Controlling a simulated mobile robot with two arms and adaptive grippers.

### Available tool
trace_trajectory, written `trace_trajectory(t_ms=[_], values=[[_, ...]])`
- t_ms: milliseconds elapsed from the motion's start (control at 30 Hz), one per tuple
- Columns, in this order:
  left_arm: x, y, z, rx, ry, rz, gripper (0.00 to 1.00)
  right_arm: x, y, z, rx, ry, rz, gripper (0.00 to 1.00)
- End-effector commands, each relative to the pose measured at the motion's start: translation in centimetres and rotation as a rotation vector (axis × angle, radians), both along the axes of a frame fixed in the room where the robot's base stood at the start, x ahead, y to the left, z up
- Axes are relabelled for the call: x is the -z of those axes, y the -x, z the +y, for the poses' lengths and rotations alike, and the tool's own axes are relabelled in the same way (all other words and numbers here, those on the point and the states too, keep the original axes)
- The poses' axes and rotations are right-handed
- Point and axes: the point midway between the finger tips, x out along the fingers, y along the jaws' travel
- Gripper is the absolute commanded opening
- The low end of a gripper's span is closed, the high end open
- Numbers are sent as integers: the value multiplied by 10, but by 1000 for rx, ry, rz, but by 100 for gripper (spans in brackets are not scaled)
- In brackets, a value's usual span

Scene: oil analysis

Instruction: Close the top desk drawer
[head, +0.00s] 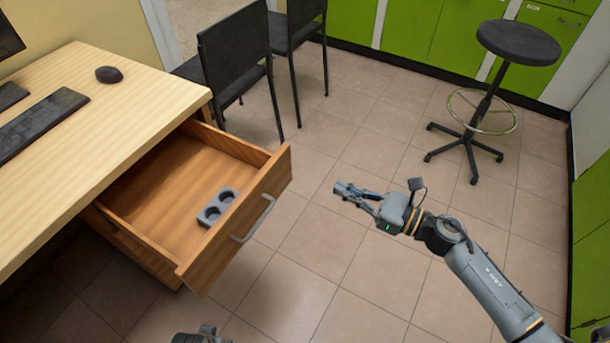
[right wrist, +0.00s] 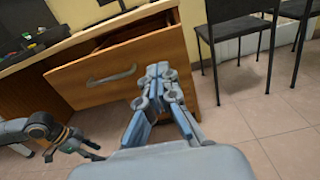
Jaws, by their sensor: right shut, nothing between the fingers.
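The top desk drawer (head: 212,264) is pulled far out of the wooden desk (head: 150,85). Its metal handle (head: 256,222) is on the front panel, which also shows in the right wrist view (right wrist: 150,58). A grey two-hole holder (head: 217,207) lies inside. My right gripper (head: 343,189) is shut and empty, to the right of the drawer front and apart from it in the head view. In the right wrist view its fingers (right wrist: 158,70) point towards the front panel. My left gripper (right wrist: 92,152) is low at the left there; its finger opening is unclear.
A keyboard (head: 45,120) and a mouse (head: 109,74) lie on the desktop. Black chairs (head: 235,50) stand behind the drawer. A round stool (head: 518,43) stands at the back right near green cabinets (head: 415,25). The tiled floor before the drawer is clear.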

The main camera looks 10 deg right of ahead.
Motion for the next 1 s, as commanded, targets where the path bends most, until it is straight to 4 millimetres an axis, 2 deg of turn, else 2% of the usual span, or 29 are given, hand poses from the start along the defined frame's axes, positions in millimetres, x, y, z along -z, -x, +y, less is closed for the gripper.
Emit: trace_trajectory(t_ms=[167,500,700,1000], values=[[3,3,1,1,-1,5,40,-4,-9,15,-9,7,-17,0],[25,14,2,3,-2,17,40,-5,-52,72,-5,4,-13,0],[34,19,3,4,-2,21,40,-4,-71,99,-5,5,-12,0],[38,22,3,5,-4,24,40,-2,-81,113,-3,7,-10,0]])
